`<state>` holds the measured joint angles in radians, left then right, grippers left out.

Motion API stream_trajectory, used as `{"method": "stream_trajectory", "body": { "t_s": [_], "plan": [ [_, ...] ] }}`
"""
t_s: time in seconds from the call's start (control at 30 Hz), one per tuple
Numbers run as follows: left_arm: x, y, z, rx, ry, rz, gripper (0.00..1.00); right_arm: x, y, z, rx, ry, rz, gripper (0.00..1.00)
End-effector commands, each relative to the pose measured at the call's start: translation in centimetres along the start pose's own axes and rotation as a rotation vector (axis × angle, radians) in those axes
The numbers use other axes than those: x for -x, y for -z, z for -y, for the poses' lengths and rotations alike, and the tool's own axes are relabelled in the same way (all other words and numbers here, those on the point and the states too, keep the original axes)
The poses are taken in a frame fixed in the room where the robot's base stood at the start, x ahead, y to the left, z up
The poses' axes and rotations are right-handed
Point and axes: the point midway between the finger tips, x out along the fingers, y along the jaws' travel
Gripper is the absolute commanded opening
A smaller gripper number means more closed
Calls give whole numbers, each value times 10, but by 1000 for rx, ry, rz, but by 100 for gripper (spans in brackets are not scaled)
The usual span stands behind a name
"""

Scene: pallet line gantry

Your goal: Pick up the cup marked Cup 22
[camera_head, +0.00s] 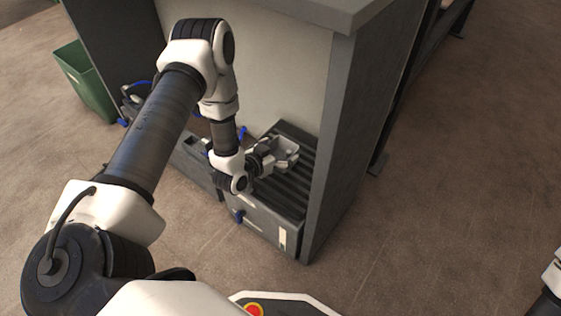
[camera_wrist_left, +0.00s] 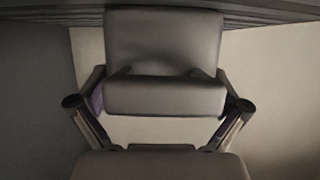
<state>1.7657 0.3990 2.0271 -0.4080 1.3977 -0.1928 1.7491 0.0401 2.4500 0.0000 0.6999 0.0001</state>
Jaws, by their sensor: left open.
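No cup and no "Cup 22" marking can be made out in either view. My left gripper (camera_head: 286,150) reaches down beside the inner side of the grey cabinet, above the dark ribbed surface. Its jaws are apart. The left wrist view shows its two grey finger pads with a gap between them (camera_wrist_left: 155,130), and only pale wall shows in that gap. My left arm hides part of the space under the counter. Of my right arm only a small part shows at the lower right edge, and its gripper is out of view.
The dark ribbed surface (camera_head: 291,187) lies low between the pale panel (camera_head: 285,70) and the grey side panel (camera_head: 335,160). A counter top (camera_head: 325,10) overhangs it. A green bin (camera_head: 85,80) stands at the far left. The floor at the right is clear.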

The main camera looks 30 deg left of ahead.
Motion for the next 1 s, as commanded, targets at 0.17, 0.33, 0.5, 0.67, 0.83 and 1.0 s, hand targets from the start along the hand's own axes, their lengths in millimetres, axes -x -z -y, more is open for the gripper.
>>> {"method": "stream_trajectory", "body": {
  "t_s": [0.17, 0.33, 0.5, 0.67, 0.83, 1.0],
  "plan": [
    [-3, 1, 0, 1, 0, 0, 100, 0, 0, 0, 0, 0, -1, 0],
    [-2, 1, 0, 1, 0, 1, 57, 0, 1, 0, 0, 0, -1, 0],
    [-2, 1, 0, 1, 0, 1, 47, 0, 0, 0, 0, 0, -1, 0],
    [-2, 1, 0, 1, 0, 1, 47, 0, 0, 0, 0, 0, -1, 0],
    [2, 11, 0, 1, 1, 1, 47, 8, 0, 0, 0, 0, -1, 0],
    [10, 32, 0, 1, 1, 1, 47, 26, 0, 0, 0, 0, -1, 0]
  ]
}}
